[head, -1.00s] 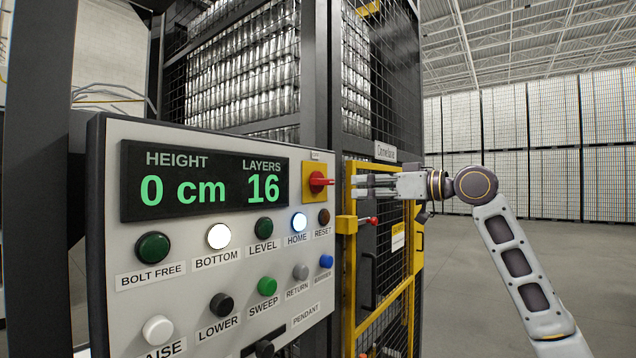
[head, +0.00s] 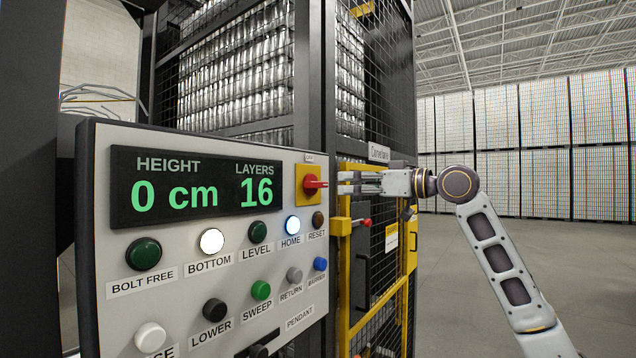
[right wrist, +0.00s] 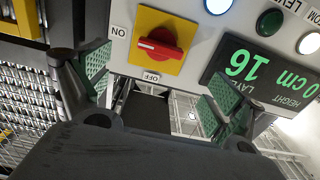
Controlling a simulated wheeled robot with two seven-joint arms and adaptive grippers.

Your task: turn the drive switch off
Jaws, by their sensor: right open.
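The drive switch is a red rotary knob (head: 313,184) on a yellow plate at the panel's upper right. It also shows in the right wrist view (right wrist: 160,44), where its handle lies towards the ON label (right wrist: 118,32); the OFF label (right wrist: 152,77) is below the plate. My right gripper (head: 345,183) is open and empty, just right of the knob in the head view, apparently without touching it. In the right wrist view its two padded fingers (right wrist: 155,92) are spread wide, with the knob beyond the gap between them. My left gripper is not in view.
The control panel (head: 206,236) carries a display reading HEIGHT 0 cm and LAYERS 16, and several buttons; BOTTOM (head: 212,241) and HOME (head: 292,225) are lit white. A yellow-framed gate (head: 345,270) with a small red handle stands behind the gripper. Open floor lies right.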

